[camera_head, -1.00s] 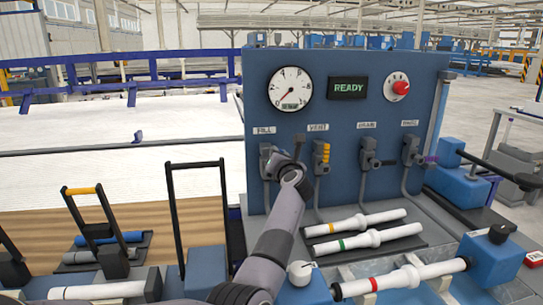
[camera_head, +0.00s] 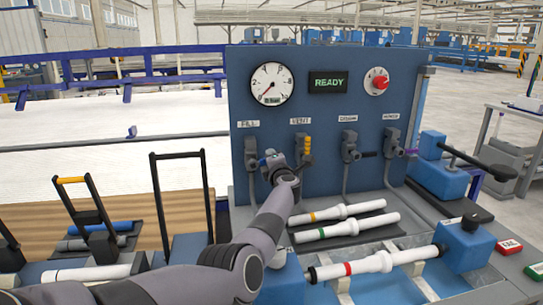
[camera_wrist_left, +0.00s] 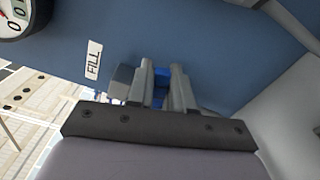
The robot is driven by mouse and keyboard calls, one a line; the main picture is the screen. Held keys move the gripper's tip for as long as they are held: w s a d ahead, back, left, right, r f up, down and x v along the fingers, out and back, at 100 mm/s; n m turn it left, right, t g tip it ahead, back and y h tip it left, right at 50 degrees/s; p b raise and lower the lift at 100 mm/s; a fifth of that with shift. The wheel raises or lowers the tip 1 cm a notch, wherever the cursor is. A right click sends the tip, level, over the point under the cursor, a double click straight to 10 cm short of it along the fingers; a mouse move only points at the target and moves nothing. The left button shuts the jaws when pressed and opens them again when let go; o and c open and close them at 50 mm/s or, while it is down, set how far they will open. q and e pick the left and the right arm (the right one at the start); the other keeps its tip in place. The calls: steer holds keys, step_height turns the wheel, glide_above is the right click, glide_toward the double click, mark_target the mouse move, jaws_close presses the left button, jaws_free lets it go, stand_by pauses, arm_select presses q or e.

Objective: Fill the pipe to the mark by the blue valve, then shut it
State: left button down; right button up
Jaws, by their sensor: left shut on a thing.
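My left gripper (camera_head: 268,160) is at the fill valve below the FILL label (camera_head: 248,124) on the blue panel. In the left wrist view its fingers (camera_wrist_left: 163,84) are shut on the blue valve handle (camera_wrist_left: 161,75); only a small blue part shows between them. The gauge (camera_head: 271,84) has its needle pointing to the lower left, at the low end. A display (camera_head: 328,82) reads READY. A white pipe with a red band (camera_head: 365,266) lies level in front of the panel, its right end at a blue block (camera_head: 466,243). My right gripper is not in view.
The VENT valve (camera_head: 304,153) with a yellow handle is close to the right of my gripper. A red knob (camera_head: 377,81) is higher on the panel. Two white pipes with coloured bands (camera_head: 347,228) lie on a dark tray (camera_head: 398,232) below the valves.

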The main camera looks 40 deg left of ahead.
arm_select(q)
steer(key=shift+d+f+m, duration=0.1)
steer(key=shift+f+m, duration=0.75)
steer(key=shift+m, duration=0.65)
steer(key=shift+f, duration=0.1)
steer(key=c, duration=1.1)
jaws_free()
steer(key=p+v, duration=0.4)
steer(key=v, duration=0.3)
steer(key=shift+d, duration=0.1)
